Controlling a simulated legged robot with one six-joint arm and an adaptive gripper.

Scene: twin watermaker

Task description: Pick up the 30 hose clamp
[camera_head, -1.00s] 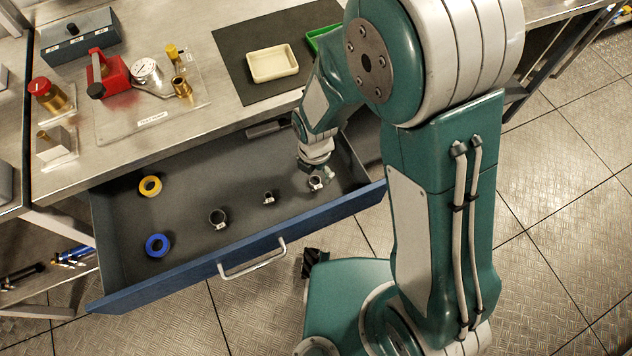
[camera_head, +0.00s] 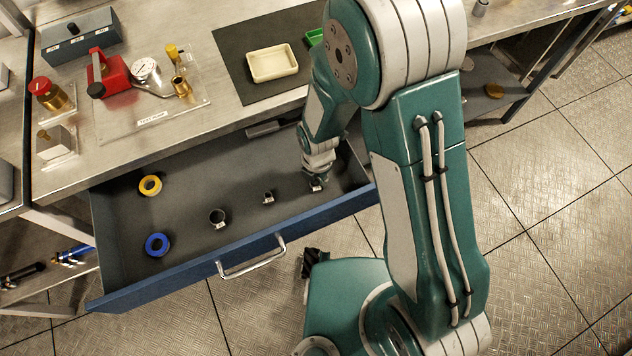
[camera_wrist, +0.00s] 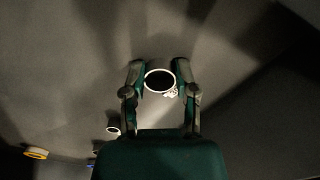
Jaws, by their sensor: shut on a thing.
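My gripper (camera_head: 317,178) is down inside the open drawer, at its right end. In the wrist view my gripper (camera_wrist: 159,73) has one finger on each side of a hose clamp (camera_wrist: 160,93), shut on it. This clamp is a ring standing with its opening up, with a small white tag whose number I cannot read surely. In the head view the held clamp (camera_head: 318,187) is partly hidden by the gripper and appears at drawer-floor level. A smaller clamp (camera_head: 267,197) and another clamp (camera_head: 217,217) stand to its left, each with a white tag.
The drawer (camera_head: 190,268) has a blue front and raised walls close to my gripper. A yellow ring (camera_head: 150,185) and a blue ring (camera_head: 157,245) lie at its left. On the bench above are a cream tray (camera_head: 273,64) and a test rig (camera_head: 150,110).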

